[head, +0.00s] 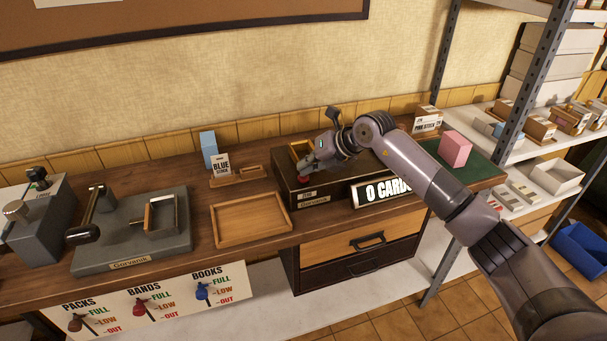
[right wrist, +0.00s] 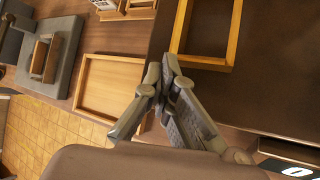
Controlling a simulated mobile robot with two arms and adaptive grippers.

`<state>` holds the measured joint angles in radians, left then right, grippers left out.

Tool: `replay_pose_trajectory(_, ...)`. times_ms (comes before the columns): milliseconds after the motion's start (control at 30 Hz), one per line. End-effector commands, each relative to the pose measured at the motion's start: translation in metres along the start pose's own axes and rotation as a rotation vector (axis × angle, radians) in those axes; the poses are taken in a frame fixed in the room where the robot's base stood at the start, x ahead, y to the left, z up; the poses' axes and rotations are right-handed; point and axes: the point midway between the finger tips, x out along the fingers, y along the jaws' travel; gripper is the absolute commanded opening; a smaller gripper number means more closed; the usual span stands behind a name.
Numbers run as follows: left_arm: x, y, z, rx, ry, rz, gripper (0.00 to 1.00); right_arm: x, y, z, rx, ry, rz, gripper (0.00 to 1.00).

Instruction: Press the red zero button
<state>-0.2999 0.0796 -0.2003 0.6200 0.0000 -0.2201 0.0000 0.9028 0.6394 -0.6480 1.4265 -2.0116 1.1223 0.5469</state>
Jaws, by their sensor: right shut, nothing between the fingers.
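The red zero button (head: 304,180) shows as a small red spot on the front left of the dark brown counter box (head: 330,184), by a small label. My right gripper (head: 305,172) is shut and empty, with its tips right at the button and partly covering it. I cannot tell whether they touch. In the right wrist view the shut fingertips (right wrist: 163,68) are over the box's edge, and the button is hidden there. My left gripper is not in view.
A wooden frame (head: 294,150) sits on the box behind my gripper. A wooden tray (head: 251,219) lies empty to the left. A grey press (head: 132,240) stands farther left. A pink block (head: 455,149) is on the green mat at right, and a blue block (head: 209,150) is at the back.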

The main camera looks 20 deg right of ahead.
Motion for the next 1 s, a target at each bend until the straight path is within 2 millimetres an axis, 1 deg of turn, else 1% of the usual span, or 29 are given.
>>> replay_pose_trajectory(300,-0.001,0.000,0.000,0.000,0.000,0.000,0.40,0.001,-0.001,-0.002,0.001,0.004,-0.002,0.00)
replay_pose_trajectory(700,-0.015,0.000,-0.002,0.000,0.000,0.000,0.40,-0.014,0.010,0.010,0.000,0.003,-0.001,0.00)
replay_pose_trajectory(1000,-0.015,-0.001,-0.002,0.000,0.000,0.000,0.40,-0.015,0.011,0.011,0.000,0.002,-0.001,0.00)
